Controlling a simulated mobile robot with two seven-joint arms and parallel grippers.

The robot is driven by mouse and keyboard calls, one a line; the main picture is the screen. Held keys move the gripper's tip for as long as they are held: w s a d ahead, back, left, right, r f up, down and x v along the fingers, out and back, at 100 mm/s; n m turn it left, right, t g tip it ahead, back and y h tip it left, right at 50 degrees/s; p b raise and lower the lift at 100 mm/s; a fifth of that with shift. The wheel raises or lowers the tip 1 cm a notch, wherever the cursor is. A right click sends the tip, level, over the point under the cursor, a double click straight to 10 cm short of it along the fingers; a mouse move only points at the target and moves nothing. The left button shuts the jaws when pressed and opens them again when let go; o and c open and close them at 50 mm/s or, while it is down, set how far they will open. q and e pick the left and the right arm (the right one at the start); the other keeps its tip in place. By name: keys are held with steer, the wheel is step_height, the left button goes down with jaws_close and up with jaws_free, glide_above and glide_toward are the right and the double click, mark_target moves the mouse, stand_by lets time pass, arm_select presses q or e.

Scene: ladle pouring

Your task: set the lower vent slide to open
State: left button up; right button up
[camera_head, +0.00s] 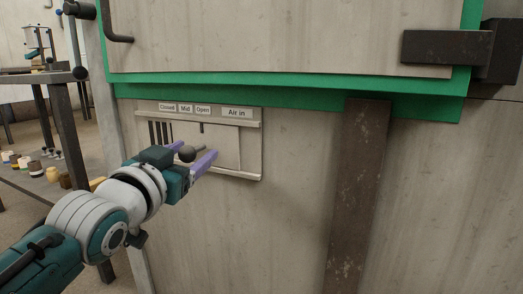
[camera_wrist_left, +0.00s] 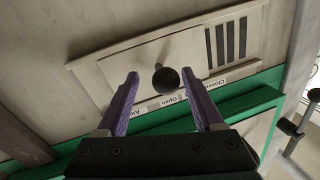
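The vent slide (camera_head: 222,140) is a pale panel in a frame on the wall under the green edge. Dark slots (camera_head: 160,134) show uncovered at its left end. Labels Closed, Mid, Open (camera_head: 203,110) and Air in run above it. A short dark mark stands below the Open label. The slide's round dark knob (camera_head: 187,154) also shows in the left wrist view (camera_wrist_left: 165,80). My left gripper (camera_head: 196,150) is open, with its purple fingers (camera_wrist_left: 160,76) on either side of the knob. Gaps show between knob and fingers in the wrist view. My right gripper is out of view.
A green-edged panel (camera_head: 290,88) overhangs just above the vent. A rusty upright bar (camera_head: 358,190) stands to the right, and a dark latch block (camera_head: 445,47) is higher up.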

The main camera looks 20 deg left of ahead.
arm_select(q)
steer(key=shift+a, duration=0.15)
steer(key=shift+s, duration=0.15)
steer(key=shift+s+r+p, duration=0.1)
steer(key=shift+s+p, duration=0.2)
steer(key=shift+p, duration=0.1)
steer(key=s+d+p, duration=0.1)
steer(key=s+p, duration=0.3)
steer(key=s, duration=0.5)
steer(key=shift+d, duration=0.15)
